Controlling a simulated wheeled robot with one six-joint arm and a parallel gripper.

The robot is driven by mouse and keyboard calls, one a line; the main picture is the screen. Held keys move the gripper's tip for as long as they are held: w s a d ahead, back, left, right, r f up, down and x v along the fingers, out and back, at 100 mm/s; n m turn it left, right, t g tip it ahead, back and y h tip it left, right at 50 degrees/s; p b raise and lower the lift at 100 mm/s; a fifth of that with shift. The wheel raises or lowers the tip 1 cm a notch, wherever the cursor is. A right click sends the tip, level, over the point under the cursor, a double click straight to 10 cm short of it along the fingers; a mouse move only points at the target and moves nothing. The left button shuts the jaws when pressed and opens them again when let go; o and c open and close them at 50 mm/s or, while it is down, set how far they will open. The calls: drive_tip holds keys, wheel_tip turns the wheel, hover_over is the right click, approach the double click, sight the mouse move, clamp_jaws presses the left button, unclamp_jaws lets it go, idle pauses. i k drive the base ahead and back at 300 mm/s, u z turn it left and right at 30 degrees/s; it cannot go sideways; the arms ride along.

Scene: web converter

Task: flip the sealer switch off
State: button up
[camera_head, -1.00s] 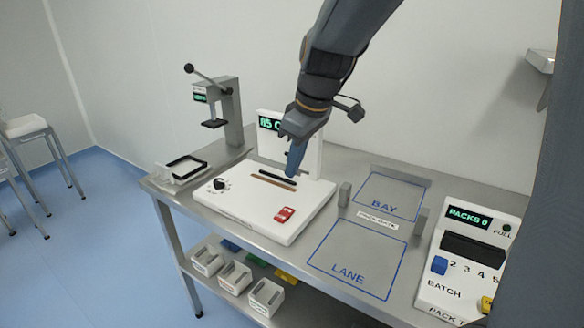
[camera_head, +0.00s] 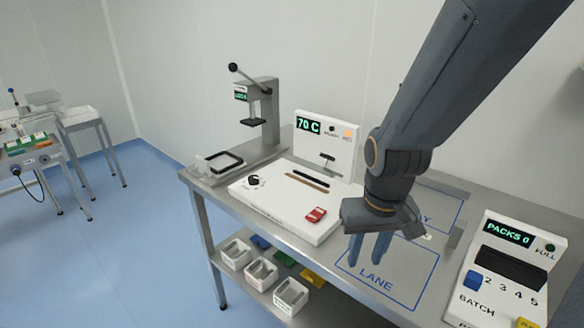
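The white sealer (camera_head: 275,207) stands on the steel bench, with an upright panel whose display (camera_head: 308,125) reads 70 C. A red rocker switch (camera_head: 316,215) sits at the front right of its base. A black knob (camera_head: 253,180) is at the left, and a dark bar with a brown strip lies between them. My gripper (camera_head: 368,262) points down over the lane area, to the right of the red switch and apart from it. Its blue fingers show, but the gap between them is not clear. I cannot tell the switch's position.
A lever press (camera_head: 262,110) and a small tray (camera_head: 218,164) stand left of the sealer. The pack counter (camera_head: 508,270) is at the right. The outlined LANE area (camera_head: 405,290) is flat and free. White bins (camera_head: 261,273) sit on the lower shelf.

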sight(315, 217)
drive_tip(key=z, duration=0.05)
drive_tip(key=k, duration=1.25)
drive_tip(key=u, duration=0.6)
drive_tip(key=i, duration=0.55)
drive_tip(key=u, duration=0.7)
drive_tip(key=i, duration=1.25)
drive_tip(key=z, duration=1)
drive_tip(key=i, duration=0.2)
drive_tip(key=z, duration=0.15)
